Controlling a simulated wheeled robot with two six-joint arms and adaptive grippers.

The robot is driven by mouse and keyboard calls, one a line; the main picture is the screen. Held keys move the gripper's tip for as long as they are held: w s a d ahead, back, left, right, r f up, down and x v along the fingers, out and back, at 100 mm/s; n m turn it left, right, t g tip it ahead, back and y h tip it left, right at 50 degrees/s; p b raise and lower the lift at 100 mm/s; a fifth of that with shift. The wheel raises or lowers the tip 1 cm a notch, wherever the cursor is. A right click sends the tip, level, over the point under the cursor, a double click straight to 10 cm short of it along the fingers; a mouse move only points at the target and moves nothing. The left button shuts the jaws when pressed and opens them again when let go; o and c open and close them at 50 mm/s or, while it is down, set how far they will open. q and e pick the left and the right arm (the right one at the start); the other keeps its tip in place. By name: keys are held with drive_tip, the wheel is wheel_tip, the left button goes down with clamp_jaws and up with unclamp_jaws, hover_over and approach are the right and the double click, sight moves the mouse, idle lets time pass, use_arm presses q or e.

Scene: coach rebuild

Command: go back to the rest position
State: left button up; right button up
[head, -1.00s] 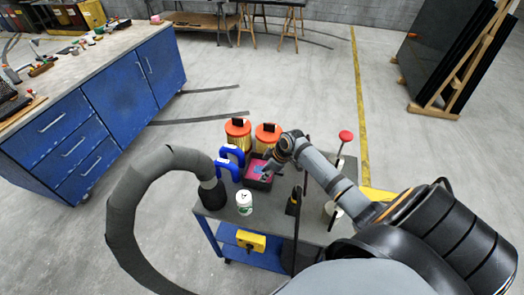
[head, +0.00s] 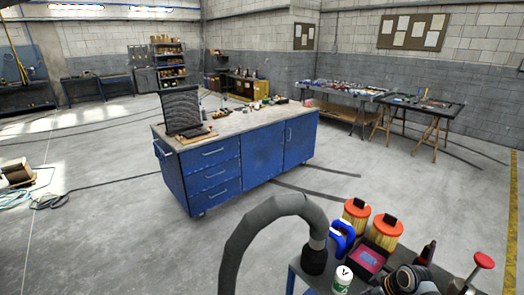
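My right gripper (head: 388,284) is at the bottom edge of the head view, low over the small cart, just below a dark tray with a red-pink inside (head: 368,259). Its fingers are too small and partly cut off, so I cannot tell whether they are open or shut. My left gripper is not in view.
The cart top (head: 312,279) also carries two orange-lidded containers (head: 356,213), a blue handled thing (head: 341,238), a white jar (head: 342,277) and a thick grey hose (head: 250,231). A red knob (head: 484,260) stands at right. A blue workbench (head: 262,152) stands beyond, with open floor around.

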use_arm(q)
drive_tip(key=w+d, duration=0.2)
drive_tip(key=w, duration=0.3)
use_arm(e)
drive_tip(key=s+a+r+m+h, duration=0.2)
drive_tip(key=s+a+r+m, duration=0.2)
drive_tip(key=s, duration=0.5)
drive_tip(key=s+a+r+m+h, duration=0.1)
drive_tip(key=s+a+r+m, duration=0.3)
drive_tip(key=s, duration=0.5)
wheel_tip(320, 180, down, 33)
drive_tip(key=s+d+g+b, duration=0.1)
drive_tip(key=s+d+b, duration=0.1)
drive_tip(key=b, duration=0.4)
use_arm(q)
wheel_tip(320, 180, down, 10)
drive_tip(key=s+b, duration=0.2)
drive_tip(key=b, duration=0.1)
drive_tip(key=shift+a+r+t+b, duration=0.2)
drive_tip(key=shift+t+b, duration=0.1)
drive_tip(key=shift+b, duration=0.1)
use_arm(e)
drive_tip(key=s+d+f+g, duration=0.1)
drive_tip(key=s+f, duration=1.8)
drive_tip(key=f, duration=0.1)
drive_tip(key=shift+d+f, duration=0.2)
